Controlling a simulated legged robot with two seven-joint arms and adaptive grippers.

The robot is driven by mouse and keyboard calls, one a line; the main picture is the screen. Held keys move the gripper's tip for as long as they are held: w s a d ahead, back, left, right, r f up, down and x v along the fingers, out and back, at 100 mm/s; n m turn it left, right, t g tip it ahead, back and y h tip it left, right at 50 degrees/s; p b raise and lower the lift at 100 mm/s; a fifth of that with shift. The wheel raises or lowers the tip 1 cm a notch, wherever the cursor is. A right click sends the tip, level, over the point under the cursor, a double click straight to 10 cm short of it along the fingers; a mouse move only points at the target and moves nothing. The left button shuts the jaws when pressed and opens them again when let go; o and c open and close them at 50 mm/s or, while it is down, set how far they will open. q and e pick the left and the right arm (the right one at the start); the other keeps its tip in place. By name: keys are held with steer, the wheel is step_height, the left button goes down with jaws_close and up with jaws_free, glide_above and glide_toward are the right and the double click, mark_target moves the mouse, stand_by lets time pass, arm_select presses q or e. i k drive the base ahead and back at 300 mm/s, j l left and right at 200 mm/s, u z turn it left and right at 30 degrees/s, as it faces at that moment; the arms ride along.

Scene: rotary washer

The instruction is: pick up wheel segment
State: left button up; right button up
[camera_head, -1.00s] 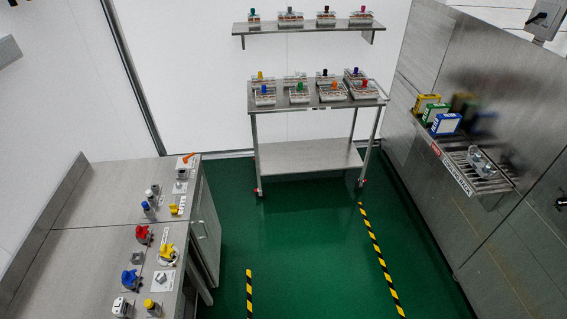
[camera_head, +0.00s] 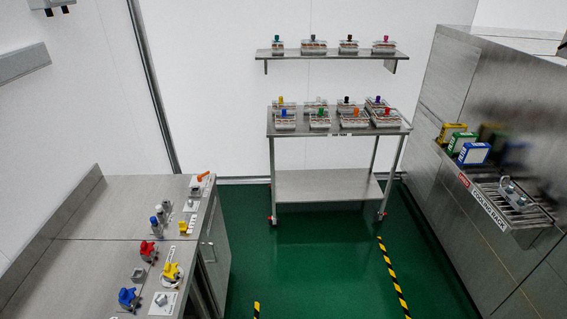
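No part is plainly recognisable as the wheel segment. One with a red knob (camera_head: 386,118) stands at the front right of the steel cart (camera_head: 325,184). More such pieces, one with a magenta knob (camera_head: 385,46), stand on the wall shelf (camera_head: 330,55). Neither of my grippers is in view.
A steel bench (camera_head: 70,265) at left holds red, blue and yellow knobbed fittings. At right, a steel machine (camera_head: 440,95) has a slatted rack (camera_head: 525,212) with yellow, green and blue boxes beside it. Green floor (camera_head: 315,265) with striped tape lies open before the cart.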

mark_target(169, 271)
steer(key=u, duration=1.25)
steer(key=i+l+u, duration=0.1)
steer(key=l, duration=0.2)
steer(key=i+l, duration=0.2)
steer(key=i+l+u, duration=0.15)
steer(key=l, duration=0.2)
steer(key=i+l+u, duration=0.1)
steer(key=l, duration=0.25)
